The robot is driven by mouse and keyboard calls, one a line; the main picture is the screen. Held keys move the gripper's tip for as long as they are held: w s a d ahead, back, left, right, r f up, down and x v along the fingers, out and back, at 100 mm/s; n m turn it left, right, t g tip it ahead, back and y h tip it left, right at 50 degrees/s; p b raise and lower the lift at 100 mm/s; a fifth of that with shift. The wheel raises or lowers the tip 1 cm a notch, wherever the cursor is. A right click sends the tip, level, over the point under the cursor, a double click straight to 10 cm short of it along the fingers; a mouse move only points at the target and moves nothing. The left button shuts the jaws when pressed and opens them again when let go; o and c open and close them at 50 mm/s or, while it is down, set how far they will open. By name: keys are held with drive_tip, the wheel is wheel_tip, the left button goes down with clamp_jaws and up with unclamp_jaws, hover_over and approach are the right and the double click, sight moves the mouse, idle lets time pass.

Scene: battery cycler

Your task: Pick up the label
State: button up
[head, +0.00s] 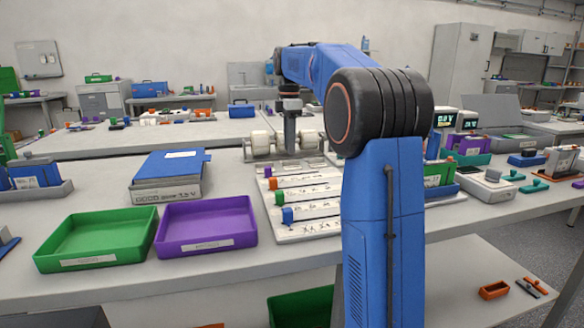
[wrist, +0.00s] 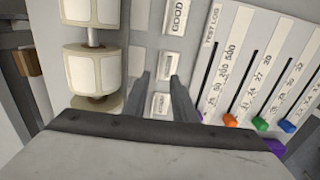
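Several small white labels lie in a row on a grey strip in the wrist view. One is the printed GOOD label (wrist: 177,17), with a plain-looking label (wrist: 170,62) below it and another label (wrist: 161,101) showing between my fingers. My gripper (wrist: 160,84) points down over this row with its two fingers apart, one on each side of the row. Nothing is visibly held, and I cannot tell its height above the labels. In the head view my gripper (head: 290,146) is beside the label rolls, small and partly blended with them.
Two white label rolls (wrist: 90,68) on a rod stand close left of my fingers. A test log board (wrist: 255,65) with colored sliders lies to the right. A green tray (head: 95,262), a purple tray (head: 205,247) and a blue binder (head: 172,163) occupy the bench's left.

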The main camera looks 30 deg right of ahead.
sight(292, 165)
wheel_tip(292, 165, down, 5)
drive_tip(key=shift+w+d+r, duration=0.1)
drive_tip(key=shift+w+d, duration=0.05)
clamp_jaws()
